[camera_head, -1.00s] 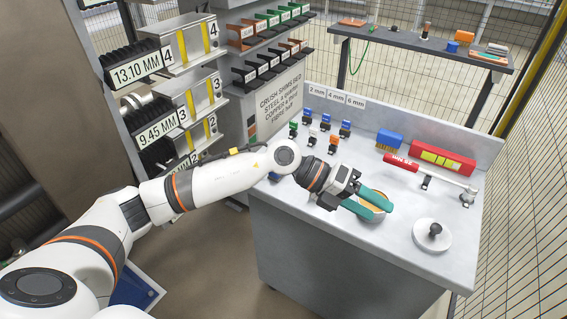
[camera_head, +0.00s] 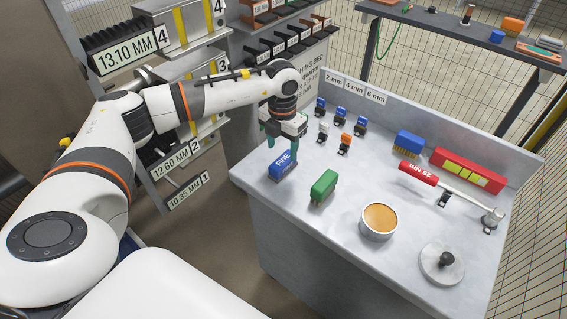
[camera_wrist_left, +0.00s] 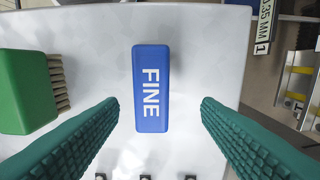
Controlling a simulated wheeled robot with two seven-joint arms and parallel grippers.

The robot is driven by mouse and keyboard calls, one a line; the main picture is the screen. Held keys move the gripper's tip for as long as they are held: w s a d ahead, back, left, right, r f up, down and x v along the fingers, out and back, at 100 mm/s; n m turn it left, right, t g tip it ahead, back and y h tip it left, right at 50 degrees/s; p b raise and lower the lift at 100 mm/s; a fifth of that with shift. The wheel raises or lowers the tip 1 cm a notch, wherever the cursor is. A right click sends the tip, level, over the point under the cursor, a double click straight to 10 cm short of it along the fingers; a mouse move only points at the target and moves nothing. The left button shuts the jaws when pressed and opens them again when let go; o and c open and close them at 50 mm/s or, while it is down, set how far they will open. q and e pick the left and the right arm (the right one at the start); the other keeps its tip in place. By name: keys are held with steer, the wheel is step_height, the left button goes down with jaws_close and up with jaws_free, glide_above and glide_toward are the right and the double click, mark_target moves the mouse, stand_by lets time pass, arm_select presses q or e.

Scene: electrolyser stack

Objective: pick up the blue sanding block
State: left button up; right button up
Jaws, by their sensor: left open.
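The blue sanding block (camera_head: 283,165), marked FINE, lies at the left end of the grey workbench (camera_head: 330,228). In the left wrist view the block (camera_wrist_left: 151,88) lies lengthwise between the two teal fingers, with a gap on each side. My left gripper (camera_head: 284,147) points down over the block, open and empty. In the head view one finger overlaps the block's far side. I cannot tell how high the fingertips are above the bench. My right gripper is not in view.
A green brush (camera_head: 323,187) lies close to the right of the block. An orange-filled bowl (camera_head: 379,221), a round white disc with a knob (camera_head: 442,263), a red-handled torque wrench (camera_head: 420,173) and a blue brush (camera_head: 409,145) stand farther right. Several small clips (camera_head: 341,114) sit behind.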

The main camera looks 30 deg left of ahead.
mark_target(283, 160)
arm_select(q)
steer(key=shift+f, duration=0.3)
steer(key=f, duration=0.2)
steer(key=s+f+p, duration=0.1)
steer(key=f, duration=0.1)
steer(key=shift+d+f, duration=0.1)
steer(key=shift+d, duration=0.3)
steer(key=shift+f, duration=0.4)
steer(key=shift+w, duration=0.1)
steer(key=c, duration=1.1)
step_height(283, 160, up, 10)
steer(key=shift+r+b, duration=0.1)
steer(key=shift+b, duration=0.35)
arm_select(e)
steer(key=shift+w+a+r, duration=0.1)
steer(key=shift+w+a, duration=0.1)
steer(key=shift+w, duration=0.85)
